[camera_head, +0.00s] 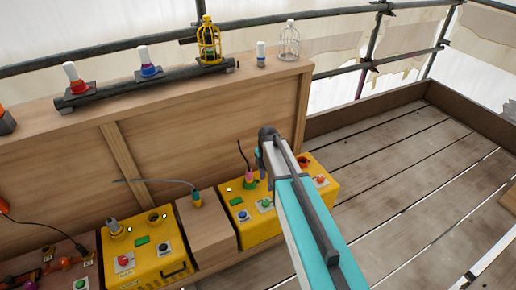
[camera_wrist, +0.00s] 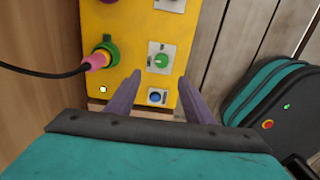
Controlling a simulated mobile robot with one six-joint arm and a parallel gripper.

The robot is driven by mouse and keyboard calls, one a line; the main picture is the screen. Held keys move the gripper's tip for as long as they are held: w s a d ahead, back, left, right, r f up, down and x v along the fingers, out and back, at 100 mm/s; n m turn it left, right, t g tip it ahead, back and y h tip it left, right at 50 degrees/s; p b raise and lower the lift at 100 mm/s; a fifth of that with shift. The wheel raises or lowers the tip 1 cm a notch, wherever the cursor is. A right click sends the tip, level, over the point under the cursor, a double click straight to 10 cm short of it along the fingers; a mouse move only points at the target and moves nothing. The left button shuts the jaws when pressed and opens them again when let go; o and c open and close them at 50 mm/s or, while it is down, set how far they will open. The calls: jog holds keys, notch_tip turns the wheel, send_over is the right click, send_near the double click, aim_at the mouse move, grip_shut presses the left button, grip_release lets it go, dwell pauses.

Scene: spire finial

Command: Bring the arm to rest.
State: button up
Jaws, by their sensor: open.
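My arm (camera_head: 313,222) reaches forward from the lower right in the head view, in teal, white and dark grey. My gripper (camera_wrist: 155,82) shows in the wrist view as two purple-grey fingers, spread apart with nothing between them. The fingers are over the lower part of a yellow control box (camera_wrist: 122,20). In the head view the arm's end covers part of that same yellow box (camera_head: 268,229), and the fingertips are hard to make out there.
A pink plug (camera_wrist: 98,60) with a black cable sits in the box's green socket. A second yellow box (camera_head: 146,262) and a wooden block (camera_head: 205,230) stand to the left. Plank floor (camera_head: 420,190) lies open at right.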

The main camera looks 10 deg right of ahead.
jog(key=shift+r, duration=0.1)
jog(key=s+f+m+g+p, duration=0.1)
jog(key=s+f+p, duration=0.2)
jog(key=s, duration=0.4)
jog(key=s+d+f+g+p, duration=0.1)
jog(key=s+f+p, duration=0.15)
jog(key=s, duration=0.45)
jog(key=s+f+m+g+p, duration=0.1)
jog(key=s+f+p, duration=0.1)
jog(key=s+f, duration=0.3)
jog(key=s+m+g+p, duration=0.2)
jog(key=s+m+p, duration=0.2)
jog(key=s+m, duration=1.5)
jog(key=s, duration=0.4)
jog(key=shift+s+d+r+m, duration=0.15)
jog(key=shift+s+m, duration=0.2)
jog(key=shift+m, duration=0.05)
